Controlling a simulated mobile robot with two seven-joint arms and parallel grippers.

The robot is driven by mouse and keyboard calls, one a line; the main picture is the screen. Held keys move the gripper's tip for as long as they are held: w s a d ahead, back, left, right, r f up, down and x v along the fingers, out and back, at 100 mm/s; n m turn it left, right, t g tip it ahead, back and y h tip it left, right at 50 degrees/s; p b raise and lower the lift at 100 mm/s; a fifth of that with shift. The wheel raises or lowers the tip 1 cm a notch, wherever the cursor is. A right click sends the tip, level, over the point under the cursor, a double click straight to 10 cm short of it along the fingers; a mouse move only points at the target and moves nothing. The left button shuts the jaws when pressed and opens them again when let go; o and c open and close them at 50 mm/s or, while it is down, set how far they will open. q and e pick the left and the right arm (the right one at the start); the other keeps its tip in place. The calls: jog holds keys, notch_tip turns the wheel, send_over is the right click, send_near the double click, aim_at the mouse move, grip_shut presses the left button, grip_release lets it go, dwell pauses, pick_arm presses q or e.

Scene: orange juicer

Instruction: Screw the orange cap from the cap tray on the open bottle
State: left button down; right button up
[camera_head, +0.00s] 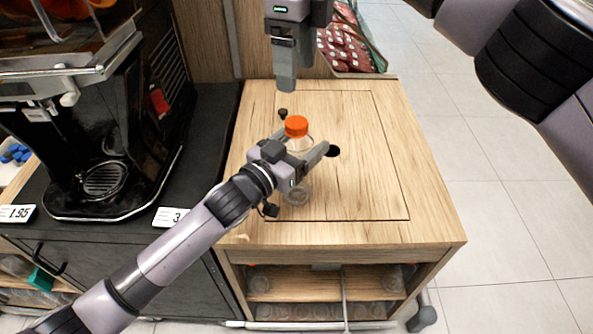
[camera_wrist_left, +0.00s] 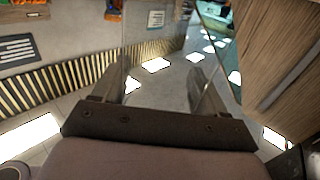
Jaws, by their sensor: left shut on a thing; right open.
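The clear bottle (camera_head: 298,190) stands upright on the wooden cart, with the orange cap (camera_head: 296,125) on its mouth. I cannot tell whether the cap is screwed tight. My left gripper (camera_head: 303,144) is shut on the bottle, its fingers on either side of the upper body. In the left wrist view the clear bottle wall (camera_wrist_left: 150,75) shows faintly between the fingers. My right gripper (camera_head: 286,84) is open and empty above and behind the cap, apart from it. Its fingers are seen nearly edge-on, so their gap is hidden.
The cart top (camera_head: 375,185) is mostly bare, with a dark round hole (camera_head: 332,151) right of the bottle. The black juicer (camera_head: 105,150) stands at the left. A white tray with blue caps (camera_head: 17,154) is at the far left edge. A red patterned bag (camera_head: 350,45) is behind the cart.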

notch_tip(320, 180, up, 2)
dwell(0.4)
pick_arm(q)
grip_release()
jog(key=v, duration=0.7)
pick_arm(e)
jog(key=shift+r, duration=0.25)
